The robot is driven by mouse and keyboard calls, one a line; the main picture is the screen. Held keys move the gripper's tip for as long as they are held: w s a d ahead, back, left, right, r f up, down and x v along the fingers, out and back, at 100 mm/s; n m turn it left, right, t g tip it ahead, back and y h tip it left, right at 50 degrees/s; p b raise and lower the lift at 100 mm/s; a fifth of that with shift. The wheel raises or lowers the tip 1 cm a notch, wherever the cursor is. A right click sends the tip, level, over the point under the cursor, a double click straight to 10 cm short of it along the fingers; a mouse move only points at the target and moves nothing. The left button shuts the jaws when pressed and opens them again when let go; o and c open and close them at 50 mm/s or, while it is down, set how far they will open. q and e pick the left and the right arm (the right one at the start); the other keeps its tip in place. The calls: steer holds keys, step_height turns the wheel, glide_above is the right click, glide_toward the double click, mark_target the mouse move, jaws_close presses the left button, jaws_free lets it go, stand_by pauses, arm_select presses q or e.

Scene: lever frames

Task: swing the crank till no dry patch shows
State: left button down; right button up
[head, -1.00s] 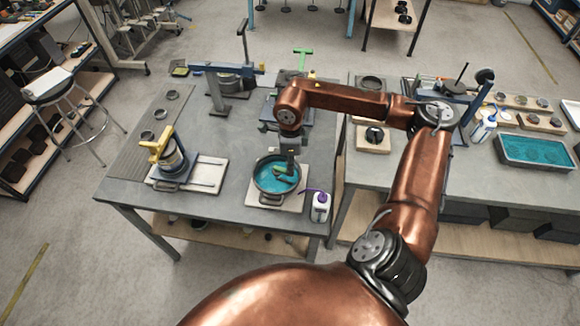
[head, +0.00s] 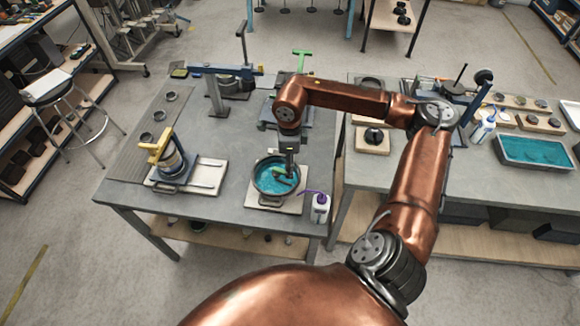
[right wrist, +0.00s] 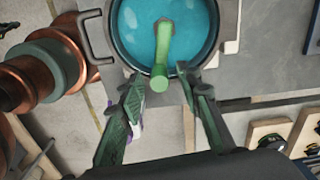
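A round dark pot (head: 256,193) with side handles holds teal liquid (head: 265,182) and stands on a pale board on the near table. In the right wrist view the teal surface (right wrist: 187,52) has a few paler patches near its rim. A green crank (right wrist: 163,45) reaches over the pot and ends in a round knob toward me. My right gripper (right wrist: 160,78) is open, its fingers apart on either side of the knob with gaps showing. In the head view my right gripper (head: 288,166) points down over the pot, partly hiding the crank. My left gripper is out of view.
A white bottle with a purple spout (head: 320,208) stands close right of the pot. A yellow-topped device (head: 168,158) stands on a board to the left. A teal tray (head: 538,152) lies on the right table.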

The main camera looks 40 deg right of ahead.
step_height(320, 180, up, 11)
stand_by(0.3)
steer(key=shift+f, duration=0.1)
